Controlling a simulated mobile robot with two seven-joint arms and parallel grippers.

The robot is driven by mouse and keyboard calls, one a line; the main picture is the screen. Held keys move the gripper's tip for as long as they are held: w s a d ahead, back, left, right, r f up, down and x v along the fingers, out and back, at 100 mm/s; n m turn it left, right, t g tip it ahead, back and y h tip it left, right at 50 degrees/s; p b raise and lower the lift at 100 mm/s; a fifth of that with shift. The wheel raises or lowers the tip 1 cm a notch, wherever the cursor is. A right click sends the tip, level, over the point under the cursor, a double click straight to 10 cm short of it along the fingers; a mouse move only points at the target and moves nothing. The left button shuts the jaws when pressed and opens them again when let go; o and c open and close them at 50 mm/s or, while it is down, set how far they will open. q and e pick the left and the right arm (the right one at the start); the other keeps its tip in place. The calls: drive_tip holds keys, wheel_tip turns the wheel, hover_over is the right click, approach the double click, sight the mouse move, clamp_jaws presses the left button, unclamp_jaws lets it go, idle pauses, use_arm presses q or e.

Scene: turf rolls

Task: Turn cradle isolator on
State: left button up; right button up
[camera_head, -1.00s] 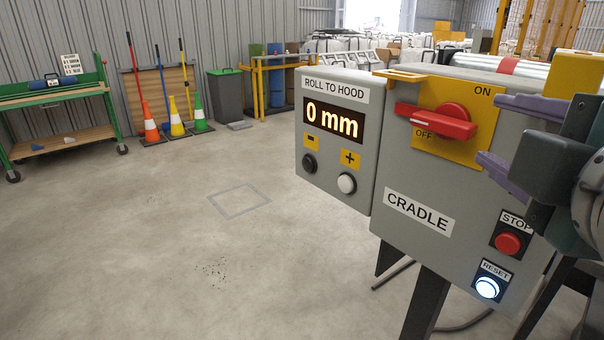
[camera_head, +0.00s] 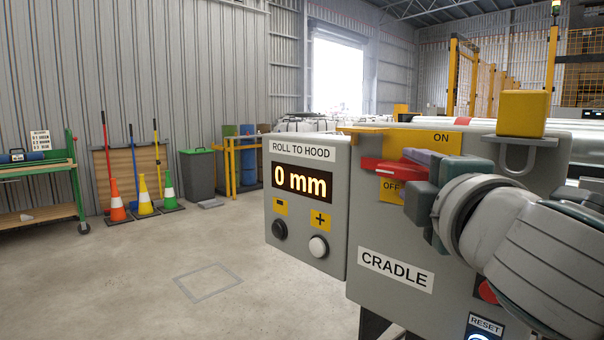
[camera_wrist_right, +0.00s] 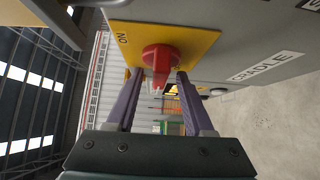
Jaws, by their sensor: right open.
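The cradle isolator is a red rotary handle (camera_head: 385,166) on a yellow plate (camera_head: 385,187) on the grey CRADLE box (camera_head: 375,225). Its visible end points left, just above the OFF label; ON is at the plate's upper right. My right gripper (camera_head: 420,162) is in front of the handle and hides its hub. In the right wrist view the red handle (camera_wrist_right: 158,58) lies between the two purple fingers of my open right gripper (camera_wrist_right: 158,76), with a finger on either side. I cannot tell whether they touch it. My left gripper is out of view.
The ROLL TO HOOD panel (camera_head: 306,205) reads 0 mm and joins the box on the left. The red STOP button (camera_head: 487,291) is partly behind my arm; RESET (camera_head: 480,337) is below.

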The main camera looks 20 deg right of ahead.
drive_tip(key=shift+w, duration=0.1)
clamp_jaws()
idle(0.4)
